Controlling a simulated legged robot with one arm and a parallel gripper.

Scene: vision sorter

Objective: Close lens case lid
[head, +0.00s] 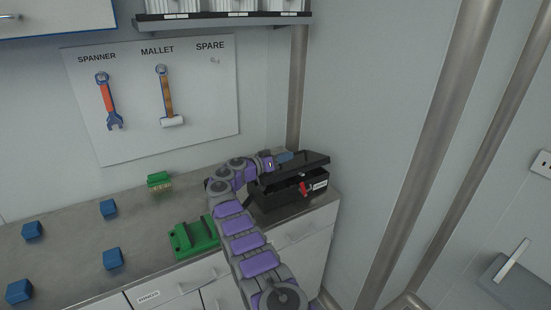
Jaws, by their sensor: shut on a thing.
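The black lens case (282,199) stands at the right end of the counter. Its lid (303,163) is tilted partly open, with a dark gap between it and the box. A red latch (304,188) and a white label show on the front. My purple and grey arm reaches across from below. My gripper (284,157) is at the lid's left and back edge and looks shut on it. The fingertips are small and blue-grey, and their exact contact with the lid is hard to see.
A green holder (192,238) lies on the counter left of my arm. A green brush-like block (159,181) is farther back. Several blue cubes (109,208) are at the left. A wall panel (150,100) holds a spanner and a mallet. A shelf (225,20) is above.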

